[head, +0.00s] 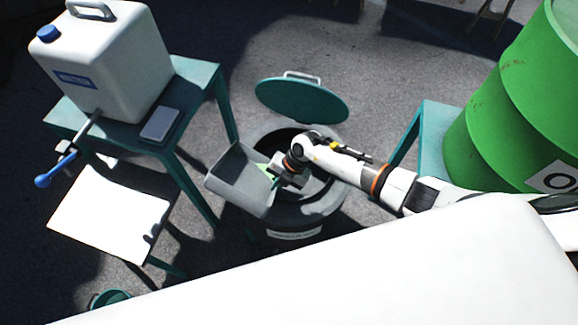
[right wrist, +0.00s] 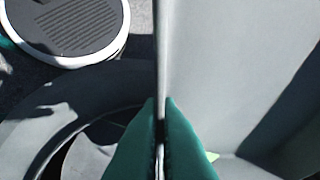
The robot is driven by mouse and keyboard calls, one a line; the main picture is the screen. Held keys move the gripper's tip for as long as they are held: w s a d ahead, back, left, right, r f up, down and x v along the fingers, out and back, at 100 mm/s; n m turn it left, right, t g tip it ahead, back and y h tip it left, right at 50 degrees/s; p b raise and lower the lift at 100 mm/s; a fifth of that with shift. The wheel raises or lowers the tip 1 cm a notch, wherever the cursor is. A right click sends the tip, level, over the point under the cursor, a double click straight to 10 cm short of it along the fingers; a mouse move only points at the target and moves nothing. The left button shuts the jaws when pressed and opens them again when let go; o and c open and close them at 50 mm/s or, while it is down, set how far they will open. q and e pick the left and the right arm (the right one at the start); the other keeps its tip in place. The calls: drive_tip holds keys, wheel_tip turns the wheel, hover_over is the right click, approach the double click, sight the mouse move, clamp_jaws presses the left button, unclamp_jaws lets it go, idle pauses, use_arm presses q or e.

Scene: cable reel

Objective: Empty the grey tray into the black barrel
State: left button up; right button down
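The grey tray (head: 238,168) is over the left part of the black barrel's mouth in the head view and looks tilted. A small light green patch (head: 265,171) shows at its right end, partly hidden by my gripper. My right gripper (head: 277,174) is shut on the tray's edge; in the right wrist view its teal fingers (right wrist: 160,118) pinch the thin grey wall (right wrist: 225,60). The black barrel (head: 318,207) stands upright and open, its inside mostly hidden by the tray and my arm. The barrel's curved rim (right wrist: 62,135) shows at the lower left. My left gripper is not in view.
A teal lid (head: 302,100) with a handle is behind the barrel. A white canister (head: 105,60) stands on a teal table (head: 197,80) at left, with a blue-handled tap (head: 58,168). A green drum (head: 515,100) stands at right. A teal bucket (head: 110,299) is at lower left.

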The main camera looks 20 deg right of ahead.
drive_tip(key=shift+w+d+r+g+y+b, duration=0.2)
drive_tip(key=shift+d+r+y+b, duration=0.25)
drive_tip(key=shift+b, duration=0.3)
drive_tip(key=shift+w+d+r+g+y+b, duration=0.15)
drive_tip(key=shift+d+r+g+y+b, duration=0.1)
drive_tip(key=shift+y+b, duration=0.4)
drive_tip(key=shift+w+d+r+m+g+y+b, duration=0.1)
drive_tip(key=shift+w+d+r+g+y+b, duration=0.15)
drive_tip(key=shift+d+y+b, duration=0.5)
drive_tip(key=shift+w+d+r+m+g+y+b, duration=0.1)
drive_tip(key=shift+w+d+r+g+y+b, duration=0.15)
drive_tip(key=shift+b, duration=0.9)
drive_tip(key=shift+w+d+r+m+g+y+b, duration=0.15)
drive_tip(key=shift+d+r+y+b, duration=0.3)
drive_tip(key=shift+b, duration=0.5)
